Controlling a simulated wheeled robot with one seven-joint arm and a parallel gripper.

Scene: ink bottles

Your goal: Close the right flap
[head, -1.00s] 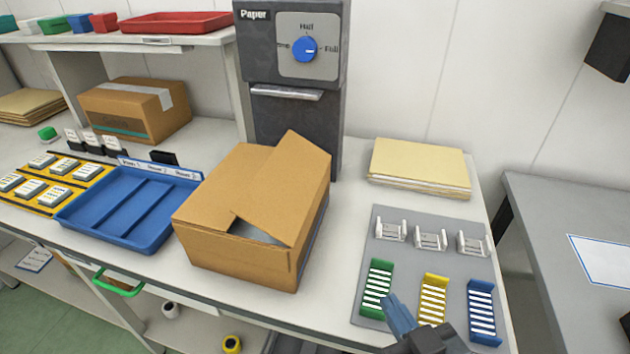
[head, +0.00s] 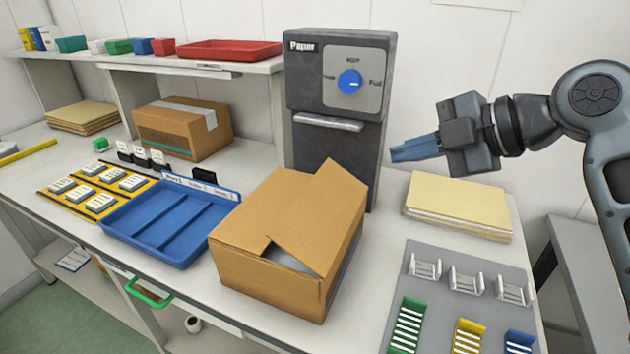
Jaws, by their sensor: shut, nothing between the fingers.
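The cardboard box (head: 268,282) stands on the bench in front of the dark paper dispenser. Its left flap (head: 258,212) lies nearly flat over the top. Its right flap (head: 325,218) is tilted up, with its back corner raised highest. A dark gap with something grey inside shows at the front between the flaps. My gripper (head: 393,152) is shut and empty, its blue fingers pointing left. In the picture it is above and to the right of the box, apart from the raised flap.
The paper dispenser (head: 336,118) stands behind the box. A blue tray (head: 140,248) is at its left. A stack of tan folders (head: 458,206) lies at its right, and a grey mat (head: 455,308) with white holders and coloured racks lies in front of the folders.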

